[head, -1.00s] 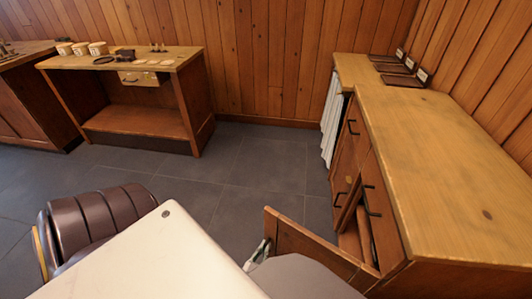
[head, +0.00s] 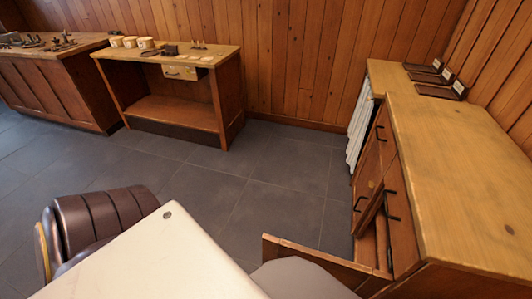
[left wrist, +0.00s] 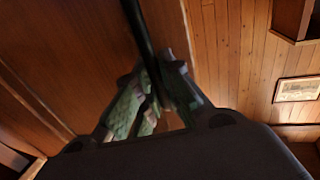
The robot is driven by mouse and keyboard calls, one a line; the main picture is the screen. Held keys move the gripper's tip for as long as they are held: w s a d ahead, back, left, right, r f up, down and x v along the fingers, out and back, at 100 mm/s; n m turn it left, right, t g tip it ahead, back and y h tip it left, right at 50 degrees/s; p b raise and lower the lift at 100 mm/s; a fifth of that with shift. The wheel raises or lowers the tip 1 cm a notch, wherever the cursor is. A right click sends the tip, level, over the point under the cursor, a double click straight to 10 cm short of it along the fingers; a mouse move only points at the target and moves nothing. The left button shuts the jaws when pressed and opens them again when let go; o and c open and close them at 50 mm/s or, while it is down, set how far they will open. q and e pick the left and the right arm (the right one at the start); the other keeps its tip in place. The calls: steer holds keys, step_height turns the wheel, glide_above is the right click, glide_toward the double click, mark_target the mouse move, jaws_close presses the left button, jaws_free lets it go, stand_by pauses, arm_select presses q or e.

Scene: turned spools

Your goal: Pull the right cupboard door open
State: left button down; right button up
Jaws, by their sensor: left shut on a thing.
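The right cupboard door (head: 315,258) is the near one on the wooden cupboard (head: 460,190). It stands swung out from the cupboard front, with a dark opening beside it. Only its upper part shows in the head view; my own body hides the rest. In the left wrist view, my left gripper (left wrist: 155,92) is shut around a dark bar handle (left wrist: 138,30), with the brown door panel (left wrist: 80,50) behind it. The left gripper is hidden in the head view. My right gripper is in neither view.
Black handles (head: 392,205) are on the cupboard front. Small trays (head: 440,90) lie on its top at the back. A white cloth (head: 360,130) hangs at its far end. A workbench (head: 170,100) stands at the back left. Grey floor (head: 260,185) between is clear.

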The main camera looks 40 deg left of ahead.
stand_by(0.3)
arm_select(q)
steer(key=c, duration=1.5)
jaws_free()
steer(key=shift+s+d+f, duration=0.1)
steer(key=shift+s+d, duration=0.2)
steer(key=shift+s, duration=1.1)
steer(key=shift+s+d+r, duration=0.1)
steer(key=shift+s+d, duration=0.25)
steer(key=shift+s, duration=1.1)
steer(key=shift+s+d+f, duration=0.1)
steer(key=shift+s+d, duration=0.2)
steer(key=shift+s, duration=1.1)
steer(key=shift+w+a, duration=0.3)
steer(key=shift+w, duration=1.05)
steer(key=shift+w+a, duration=0.25)
steer(key=shift+w, duration=1.15)
steer(key=shift+w+a, duration=0.3)
steer(key=shift+w, duration=1.05)
